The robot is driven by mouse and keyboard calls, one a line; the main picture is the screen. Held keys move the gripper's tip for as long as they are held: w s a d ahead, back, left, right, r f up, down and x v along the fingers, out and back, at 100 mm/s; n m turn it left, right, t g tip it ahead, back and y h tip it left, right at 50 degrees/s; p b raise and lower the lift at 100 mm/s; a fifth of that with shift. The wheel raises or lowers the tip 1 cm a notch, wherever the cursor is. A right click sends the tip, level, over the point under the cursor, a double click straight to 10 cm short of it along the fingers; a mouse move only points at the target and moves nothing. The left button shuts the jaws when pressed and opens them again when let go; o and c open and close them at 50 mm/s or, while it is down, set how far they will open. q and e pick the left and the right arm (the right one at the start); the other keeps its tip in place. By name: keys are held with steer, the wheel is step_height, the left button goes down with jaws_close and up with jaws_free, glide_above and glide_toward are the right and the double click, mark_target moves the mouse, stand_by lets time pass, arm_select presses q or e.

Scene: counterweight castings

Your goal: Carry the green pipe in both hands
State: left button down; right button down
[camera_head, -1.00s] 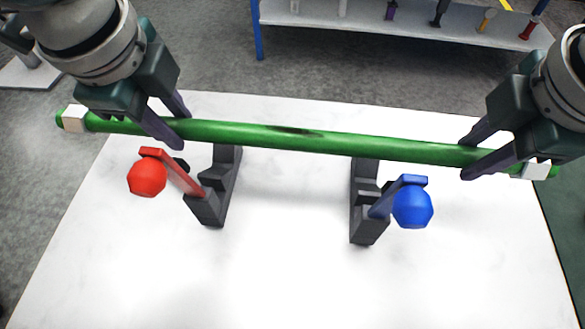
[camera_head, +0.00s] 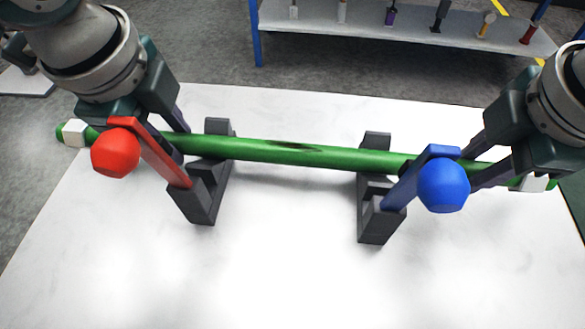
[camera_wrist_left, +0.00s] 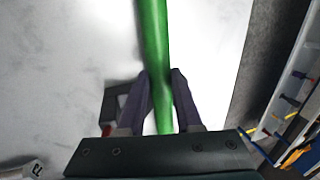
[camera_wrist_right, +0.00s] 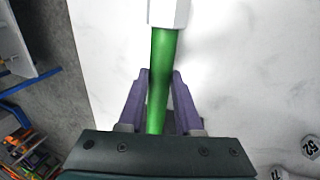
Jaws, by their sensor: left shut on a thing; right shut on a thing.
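The long green pipe (camera_head: 300,152) lies crosswise in the head view, with a white band near each end. My left gripper (camera_head: 176,138) is shut on it near its left end, partly hidden behind the red knob (camera_head: 115,153). My right gripper (camera_head: 478,168) is shut on it near its right end, partly behind the blue knob (camera_head: 443,185). The pipe also runs between the fingers in the left wrist view (camera_wrist_left: 153,40) and the right wrist view (camera_wrist_right: 160,70). It crosses over two dark stands (camera_head: 205,190) (camera_head: 375,215); I cannot tell whether it touches them.
The stands are on a white table (camera_head: 280,270), each with a knobbed lever standing out towards me. The table's front is clear. A shelf (camera_head: 400,22) with several tools is beyond it. Small hexagonal pieces (camera_wrist_right: 310,147) show in the right wrist view.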

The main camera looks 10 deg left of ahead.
arm_select(q)
steer(key=shift+f+b, duration=0.35)
steer(key=shift+f, duration=0.2)
arm_select(e)
steer(key=shift+f, duration=0.55)
arm_select(q)
steer(key=c, duration=0.9)
jaws_free()
steer(key=shift+r, duration=0.2)
steer(key=shift+c, duration=0.2)
arm_select(e)
steer(key=c, duration=0.9)
jaws_free()
steer(key=shift+r, duration=0.2)
steer(key=shift+c, duration=0.2)
arm_select(q)
steer(key=o, duration=0.4)
steer(key=shift+c, duration=0.2)
arm_select(e)
steer(key=o, duration=0.4)
steer(key=shift+c, duration=0.2)
steer(key=shift+r, duration=0.15)
arm_select(q)
steer(key=v, duration=1.2)
arm_select(e)
steer(key=v, duration=1.1)
steer(key=shift+r, duration=0.4)
